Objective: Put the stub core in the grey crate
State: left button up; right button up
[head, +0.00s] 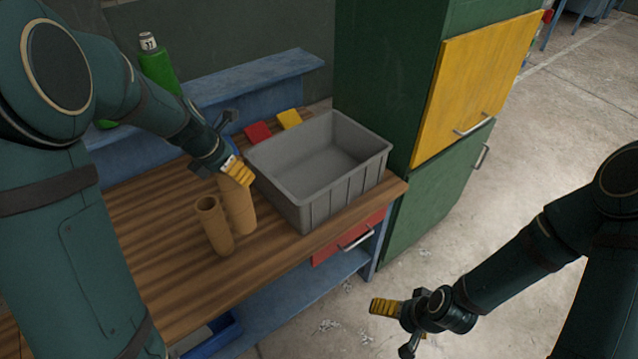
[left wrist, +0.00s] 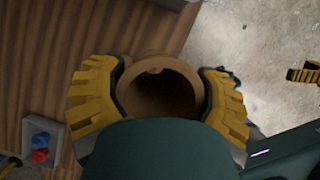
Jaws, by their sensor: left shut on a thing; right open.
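Two brown cardboard cores stand close together on the bench. The front core (head: 214,228) is upright with its open top showing. The other core (head: 239,208) is just behind and right of it, under my left gripper (head: 237,170). My left gripper is shut on this rear core; in the left wrist view its yellow fingers (left wrist: 160,95) flank the core's round open end (left wrist: 160,90). I cannot tell which is the stub core, or whether the held one touches the bench. The empty grey crate (head: 345,203) is right of the cores. My right gripper (head: 384,307) is open and empty over the floor.
A green bottle (head: 159,68) stands at the back left. A green cabinet (head: 436,190) with a yellow door rises beyond the crate. The wooden bench top (head: 150,225) is clear left of the cores.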

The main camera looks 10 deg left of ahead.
aim_at(302, 193)
jog(key=i+l, duration=0.2)
jog(key=i, duration=0.3)
jog(key=i+l, duration=0.25)
jog(key=i, duration=0.2)
